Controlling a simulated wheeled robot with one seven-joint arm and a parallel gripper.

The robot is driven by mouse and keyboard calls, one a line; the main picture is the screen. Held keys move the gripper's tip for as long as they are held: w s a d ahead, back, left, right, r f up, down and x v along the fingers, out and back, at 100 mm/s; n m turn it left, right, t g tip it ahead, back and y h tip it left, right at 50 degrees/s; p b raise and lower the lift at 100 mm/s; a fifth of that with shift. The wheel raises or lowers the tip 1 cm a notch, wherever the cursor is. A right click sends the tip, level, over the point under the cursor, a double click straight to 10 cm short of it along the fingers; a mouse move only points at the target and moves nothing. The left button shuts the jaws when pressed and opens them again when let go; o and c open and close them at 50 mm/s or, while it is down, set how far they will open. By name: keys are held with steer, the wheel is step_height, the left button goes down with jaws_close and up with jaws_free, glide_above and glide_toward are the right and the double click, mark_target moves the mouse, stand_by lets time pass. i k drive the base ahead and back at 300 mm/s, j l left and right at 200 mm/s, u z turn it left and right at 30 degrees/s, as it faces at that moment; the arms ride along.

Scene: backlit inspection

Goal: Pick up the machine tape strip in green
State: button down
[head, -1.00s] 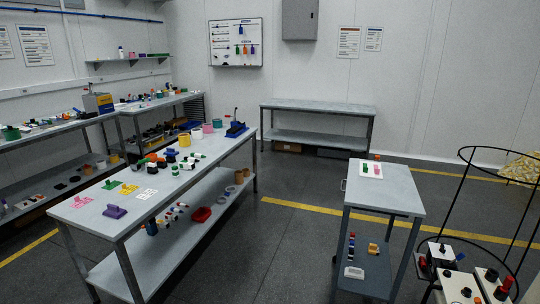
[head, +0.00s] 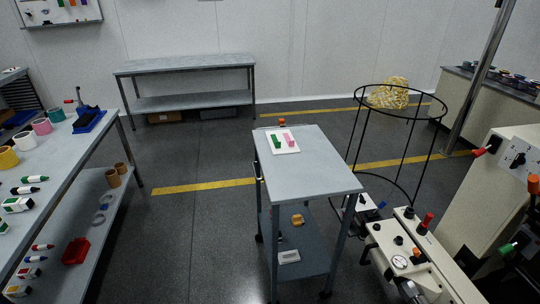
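A green strip (head: 276,142) lies on a white card (head: 284,150) beside a pink strip (head: 289,140). The card lies on the far part of the top of a small grey cart (head: 315,170), in the middle of the head view. The green strip is left of the pink one. It is too small to tell whether it is the machine tape strip. My gripper does not show in the head view.
An empty-topped bench (head: 185,65) stands by the back wall. A black wire frame (head: 445,100) and machine panels (head: 500,190) crowd the right. Floor between workbench and cart is clear.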

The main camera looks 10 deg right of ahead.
mark_target(277, 144)
steer(key=i+l, duration=0.1)
steer(key=i, duration=0.35)
steer(key=z, duration=2.95)
steer(key=u, duration=2.95)
